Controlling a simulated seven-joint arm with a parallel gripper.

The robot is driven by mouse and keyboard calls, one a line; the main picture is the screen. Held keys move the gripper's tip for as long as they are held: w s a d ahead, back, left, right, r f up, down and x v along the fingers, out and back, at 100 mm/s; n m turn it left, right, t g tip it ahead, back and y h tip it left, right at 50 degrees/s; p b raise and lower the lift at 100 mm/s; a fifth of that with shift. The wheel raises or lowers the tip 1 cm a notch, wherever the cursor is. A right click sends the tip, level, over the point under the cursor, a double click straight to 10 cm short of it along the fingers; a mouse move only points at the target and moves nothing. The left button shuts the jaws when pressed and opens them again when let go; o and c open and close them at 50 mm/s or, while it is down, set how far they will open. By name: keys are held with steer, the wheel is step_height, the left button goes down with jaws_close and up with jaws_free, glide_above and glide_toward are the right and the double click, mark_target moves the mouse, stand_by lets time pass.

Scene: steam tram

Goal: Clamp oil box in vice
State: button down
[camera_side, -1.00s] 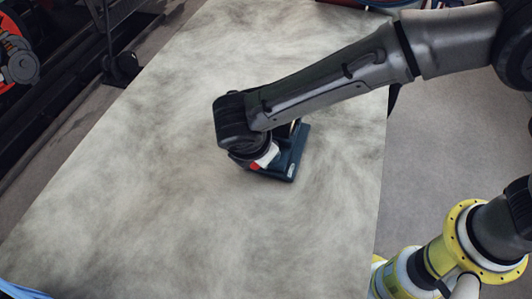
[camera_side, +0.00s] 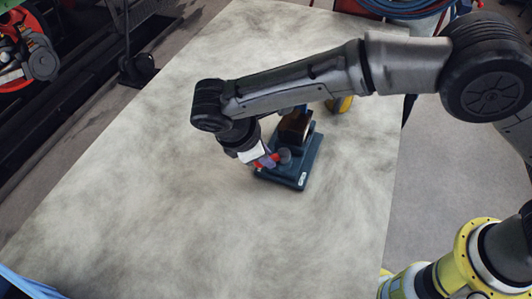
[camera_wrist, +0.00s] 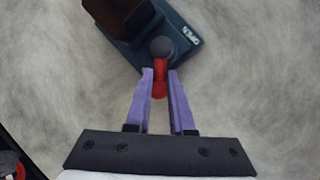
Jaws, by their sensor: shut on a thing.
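The dark blue vice (camera_side: 290,172) sits on the table, and its base shows a small white label. A brown box (camera_side: 295,127), apparently the oil box, sits upright at the vice's far part; in the wrist view the box (camera_wrist: 115,18) is dark and cut off by the top edge. Whether the jaws touch it is not clear. My gripper (camera_wrist: 160,78) has purple fingers shut on a red handle (camera_wrist: 159,89) by the vice's round grey knob (camera_wrist: 160,47). In the side view my gripper (camera_side: 268,161) is at the vice's near left corner.
The mottled grey table (camera_side: 150,190) is clear left of and in front of the vice. A yellow round thing (camera_side: 341,104) stands behind it, partly hidden by my arm. Blue cable coils (camera_side: 405,8) lie beyond the far edge. Dark machinery stands at the left.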

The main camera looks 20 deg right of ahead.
steer(key=shift+a, duration=0.1)
steer(key=c, duration=0.8)
jaws_free()
steer(key=v, duration=1.3)
steer(key=shift+a+r, duration=0.1)
steer(key=shift+r, duration=0.3)
